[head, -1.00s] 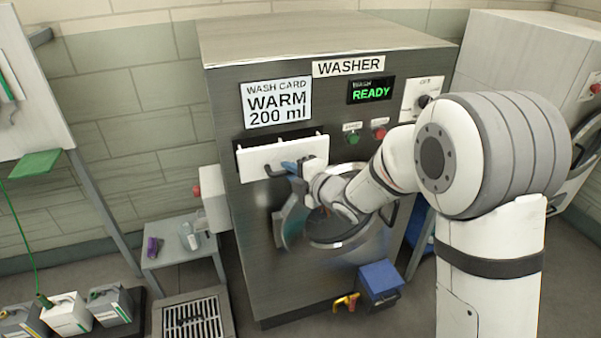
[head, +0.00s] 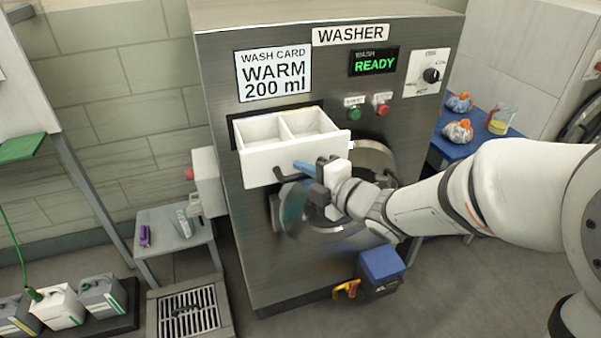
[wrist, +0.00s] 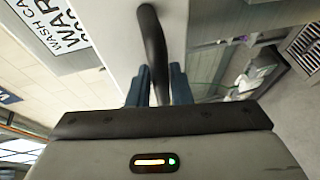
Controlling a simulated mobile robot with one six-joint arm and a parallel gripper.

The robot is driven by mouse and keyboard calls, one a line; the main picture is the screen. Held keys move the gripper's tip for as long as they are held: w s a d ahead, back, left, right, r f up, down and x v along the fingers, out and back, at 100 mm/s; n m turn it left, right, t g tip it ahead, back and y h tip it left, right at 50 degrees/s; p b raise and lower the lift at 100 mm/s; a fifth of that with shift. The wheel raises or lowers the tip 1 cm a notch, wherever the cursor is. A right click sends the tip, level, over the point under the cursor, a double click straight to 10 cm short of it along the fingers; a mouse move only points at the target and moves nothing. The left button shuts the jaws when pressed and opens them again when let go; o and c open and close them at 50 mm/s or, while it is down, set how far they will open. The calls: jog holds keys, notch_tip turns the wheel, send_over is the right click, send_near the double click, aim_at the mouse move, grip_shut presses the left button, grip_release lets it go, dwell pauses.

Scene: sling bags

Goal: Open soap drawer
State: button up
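The white soap drawer (head: 262,165) stands pulled out of the washer's front, left of centre in the head view. Its open top shows two compartments with a divider between them. Its dark curved handle (head: 287,176) is on the drawer front and also shows in the wrist view (wrist: 153,40).
The washer's round door (head: 350,215) is below the drawer, behind my arm. A grey side table (head: 170,240) with bottles stands left. A blue box (head: 380,270) is low on the right. A blue table (head: 455,146) holds bags and a jug.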

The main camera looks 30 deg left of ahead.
jog(key=o, duration=0.4)
jog(key=shift+c, duration=0.2)
jog(key=v, duration=0.8)
jog(key=shift+b, duration=0.35)
jog(key=shift+a, duration=0.1)
